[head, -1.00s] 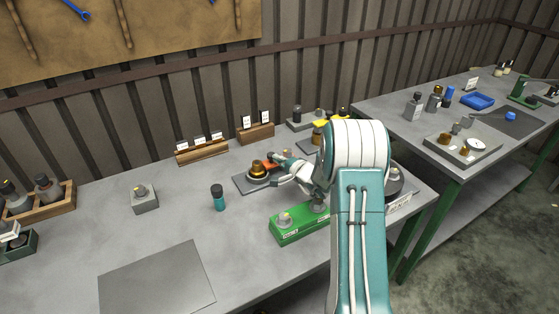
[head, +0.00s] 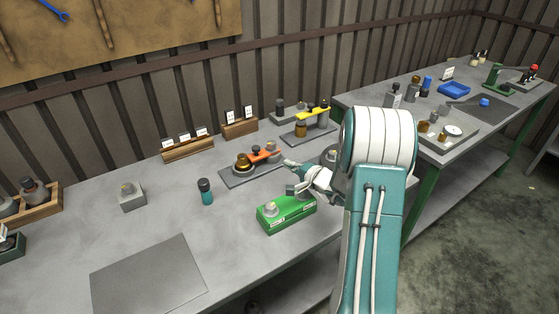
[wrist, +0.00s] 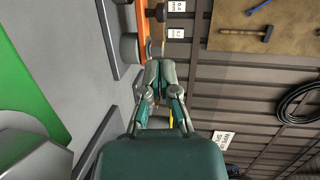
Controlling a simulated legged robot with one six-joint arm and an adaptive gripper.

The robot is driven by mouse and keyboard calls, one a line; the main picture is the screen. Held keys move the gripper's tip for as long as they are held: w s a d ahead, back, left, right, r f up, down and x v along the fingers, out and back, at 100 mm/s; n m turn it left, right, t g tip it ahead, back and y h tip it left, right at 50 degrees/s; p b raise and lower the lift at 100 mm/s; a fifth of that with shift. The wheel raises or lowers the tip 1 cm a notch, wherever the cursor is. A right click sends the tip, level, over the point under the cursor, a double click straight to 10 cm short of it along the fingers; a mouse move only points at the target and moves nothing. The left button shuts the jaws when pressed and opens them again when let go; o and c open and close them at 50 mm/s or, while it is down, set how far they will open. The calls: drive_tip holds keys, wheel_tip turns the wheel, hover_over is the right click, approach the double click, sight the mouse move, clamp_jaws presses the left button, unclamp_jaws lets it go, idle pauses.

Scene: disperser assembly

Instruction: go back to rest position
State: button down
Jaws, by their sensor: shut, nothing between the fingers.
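My gripper (head: 290,164) is shut and empty in the head view, above the workbench near the orange-handled tool (head: 264,155) and to its right. In the wrist view my gripper (wrist: 160,72) points toward the wall with its fingers together and nothing between them. The orange-handled tool lies on a dark plate (head: 232,180) beside an amber round part (head: 243,162). A green block (head: 290,214) stands in front of and below my gripper, with a grey part (head: 271,208) on top. My arm hides part of the bench behind it.
A teal-bodied bottle (head: 206,192) and a grey block (head: 131,198) stand to the left. A yellow-topped fixture (head: 313,113) stands behind my gripper. A flat grey plate (head: 148,278) lies at the front left. A second table (head: 380,108) is at the right.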

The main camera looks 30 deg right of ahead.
drive_tip(key=s+a+r+n+g+y, duration=0.2)
drive_tip(key=s+a+r+n+g, duration=0.15)
drive_tip(key=a, duration=0.45)
drive_tip(key=s+a+r+n+g+y, duration=0.1)
drive_tip(key=s+a+r+n+g, duration=0.3)
drive_tip(key=a, duration=0.3)
drive_tip(key=s+a+r+n+g+y, duration=0.2)
drive_tip(key=s+a+r, duration=0.25)
drive_tip(key=a, duration=0.35)
drive_tip(key=s+r+n+h, duration=0.2)
drive_tip(key=s+h, duration=0.2)
drive_tip(key=s, duration=0.6)
drive_tip(key=s+r+n+h, duration=0.2)
drive_tip(key=s+h, duration=0.3)
drive_tip(key=s, duration=0.4)
drive_tip(key=shift+s+n+g+h, duration=0.3)
drive_tip(key=shift+s+n+g, duration=0.1)
drive_tip(key=shift+n, duration=0.25)
